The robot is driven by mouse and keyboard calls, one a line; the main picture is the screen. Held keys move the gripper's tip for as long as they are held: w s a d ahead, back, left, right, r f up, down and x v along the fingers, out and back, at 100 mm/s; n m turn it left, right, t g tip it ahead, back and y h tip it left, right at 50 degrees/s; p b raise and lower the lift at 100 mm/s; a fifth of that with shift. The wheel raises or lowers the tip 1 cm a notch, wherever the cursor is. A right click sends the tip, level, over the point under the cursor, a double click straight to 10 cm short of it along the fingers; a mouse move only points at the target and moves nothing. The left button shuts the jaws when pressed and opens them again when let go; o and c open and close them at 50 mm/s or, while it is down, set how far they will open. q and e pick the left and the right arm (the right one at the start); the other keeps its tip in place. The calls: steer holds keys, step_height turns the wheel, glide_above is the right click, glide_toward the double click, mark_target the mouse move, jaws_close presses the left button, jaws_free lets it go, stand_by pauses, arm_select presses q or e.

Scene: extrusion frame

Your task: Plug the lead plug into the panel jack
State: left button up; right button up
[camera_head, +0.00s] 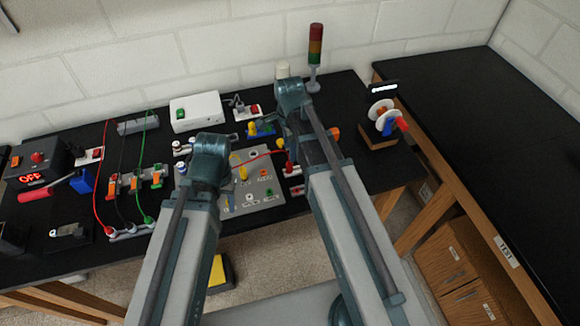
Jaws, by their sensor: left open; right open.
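The grey panel (268,198) lies on the black bench with several coloured jacks, among them an orange one (265,173) and a green one (268,191). A red lead (262,156) arcs over the panel's back part between my two arms. A red plug-like piece (289,168) shows beside my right arm; I cannot tell if it is the lead's plug. My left gripper (203,182) is open over the panel's left edge, its fingertips mostly hidden by its wrist. My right gripper (301,150) is open at the panel's back right, also largely hidden. Neither visibly holds anything.
A white box (197,110) and signal tower (315,57) stand behind. A spool stand (380,125) is at right. Another black bench (490,130) adjoins.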

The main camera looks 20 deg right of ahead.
mark_target(289, 163)
arm_select(q)
step_height(289, 163, down, 9)
steer(key=b, duration=0.9)
arm_select(e)
step_height(289, 163, down, 9)
jaws_close()
arm_select(q)
steer(key=shift+r+p, duration=0.25)
steer(key=shift+p, duration=0.05)
arm_select(e)
steer(key=shift+r, duration=0.2)
stand_by(1.1)
steer(key=shift+r+p, duration=2.85)
steer(key=shift+r, duration=0.05)
arm_select(q)
step_height(289, 163, up, 6)
steer(key=shift+f, duration=0.2)
arm_select(e)
steer(key=shift+f, duration=0.1)
